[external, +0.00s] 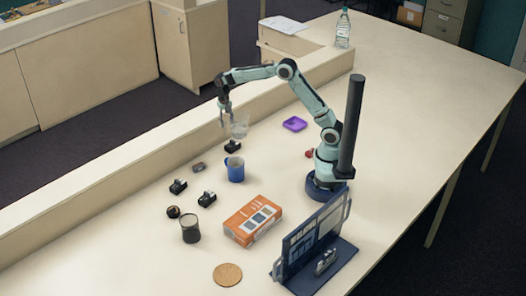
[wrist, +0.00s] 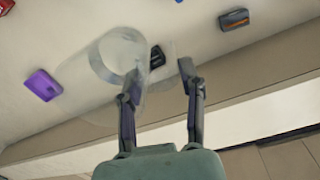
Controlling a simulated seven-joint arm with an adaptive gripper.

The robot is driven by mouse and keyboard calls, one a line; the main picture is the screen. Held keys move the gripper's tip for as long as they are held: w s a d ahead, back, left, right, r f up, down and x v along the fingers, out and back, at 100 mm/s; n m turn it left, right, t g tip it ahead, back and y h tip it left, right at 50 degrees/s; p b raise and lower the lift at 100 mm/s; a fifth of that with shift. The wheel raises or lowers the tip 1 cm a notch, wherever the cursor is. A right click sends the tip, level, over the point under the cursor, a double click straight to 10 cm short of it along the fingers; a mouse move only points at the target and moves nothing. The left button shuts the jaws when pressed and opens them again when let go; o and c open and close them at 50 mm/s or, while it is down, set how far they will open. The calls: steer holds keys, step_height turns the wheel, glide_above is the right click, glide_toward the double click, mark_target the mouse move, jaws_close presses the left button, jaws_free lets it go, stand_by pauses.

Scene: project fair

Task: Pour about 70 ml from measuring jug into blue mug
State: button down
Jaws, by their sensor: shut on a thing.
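The clear measuring jug (external: 239,127) is held in my gripper (external: 224,111) above the table, apart from the blue mug. In the wrist view the see-through jug (wrist: 92,82) is to the left of my gripper (wrist: 158,82), whose left finger overlaps its side. I cannot make out the liquid level in it. The blue mug (external: 236,174) stands upright on the table, lower in the external view and nearer that camera than the jug. Its contents cannot be made out. A small blue bit at the wrist view's top edge is too cut off to identify.
A small black object (external: 232,147) lies just behind the mug, below the jug. A purple tray (external: 295,124) is to the right. An orange box (external: 254,220), a dark cup (external: 190,229) and small black items (external: 178,187) are nearer. A raised ledge (external: 150,147) runs along the far side.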

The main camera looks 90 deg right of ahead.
steer(key=w+a+f+n, duration=0.2)
steer(key=a, duration=0.6)
steer(key=w+a+f+n, duration=0.2)
steer(key=a, duration=0.7)
steer(key=w+a+f+n, duration=0.2)
steer(key=a, duration=0.7)
steer(key=shift+w+a, duration=0.2)
steer(key=shift+w, duration=0.05)
steer(key=shift+s+d, duration=0.1)
steer(key=shift+d, duration=0.05)
steer(key=s+d+r+t+y, duration=0.2)
steer(key=s+d+t+y, duration=0.3)
steer(key=d+y, duration=0.3)
steer(key=shift+d+p, duration=0.2)
steer(key=shift+p, duration=0.2)
steer(key=shift+s+d+r+t+y+p, duration=0.15)
steer(key=shift+d+r+t+y+p, duration=0.2)
steer(key=shift+t+y, duration=0.25)
